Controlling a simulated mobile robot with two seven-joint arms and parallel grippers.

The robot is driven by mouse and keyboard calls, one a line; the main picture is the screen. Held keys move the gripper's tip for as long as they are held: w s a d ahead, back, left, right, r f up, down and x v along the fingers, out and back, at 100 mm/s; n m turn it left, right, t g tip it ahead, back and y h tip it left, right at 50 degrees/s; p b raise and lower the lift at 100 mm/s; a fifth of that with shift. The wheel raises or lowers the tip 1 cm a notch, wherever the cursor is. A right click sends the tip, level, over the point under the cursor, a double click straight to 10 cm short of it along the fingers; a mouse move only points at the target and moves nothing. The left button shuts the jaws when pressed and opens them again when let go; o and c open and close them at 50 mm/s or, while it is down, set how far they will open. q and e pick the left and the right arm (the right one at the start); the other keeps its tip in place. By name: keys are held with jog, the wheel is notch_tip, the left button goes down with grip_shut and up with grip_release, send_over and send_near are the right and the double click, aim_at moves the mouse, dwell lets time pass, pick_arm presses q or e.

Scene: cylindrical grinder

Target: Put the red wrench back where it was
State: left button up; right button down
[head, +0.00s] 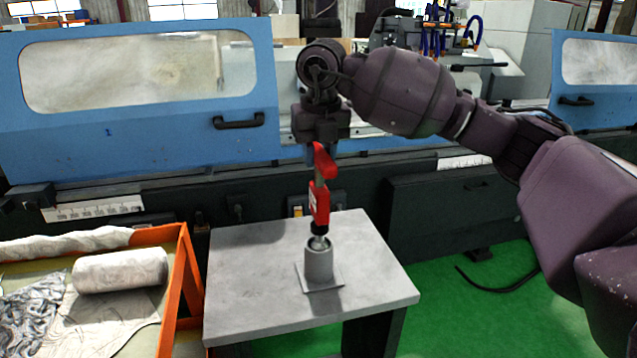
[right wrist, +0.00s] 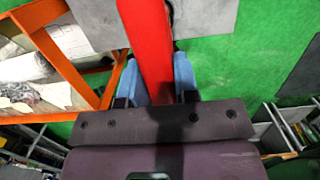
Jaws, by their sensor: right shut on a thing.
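The red wrench (head: 320,203) hangs nearly upright below my right gripper (head: 317,150) in the head view. My right gripper is shut on its upper end. In the right wrist view, the red wrench (right wrist: 150,45) runs between the blue fingers of the right gripper (right wrist: 156,75). A grey cylindrical holder (head: 319,264) on a square base stands on the small grey table (head: 245,285). The wrench's dark and metal lower end is at the holder's mouth; I cannot tell whether it is inside or just above. My left gripper is not in view.
An orange-framed bin (head: 184,262) with a white roll (head: 120,270) and cloths stands left of the table. The blue and black grinder (head: 150,140) stands behind it. The tabletop around the holder is clear. Green floor (head: 480,320) lies to the right.

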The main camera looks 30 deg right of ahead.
aim_at(319, 181)
jog(key=shift+f, duration=2.9)
jog(key=c, duration=0.9)
grip_release()
jog(key=shift+o, duration=0.2)
jog(key=r, duration=0.4)
jog(key=s+r, duration=0.1)
jog(key=r, duration=0.7)
jog(key=shift+s+a, duration=0.2)
jog(key=shift+a, duration=0.05)
jog(key=shift+s, duration=0.1)
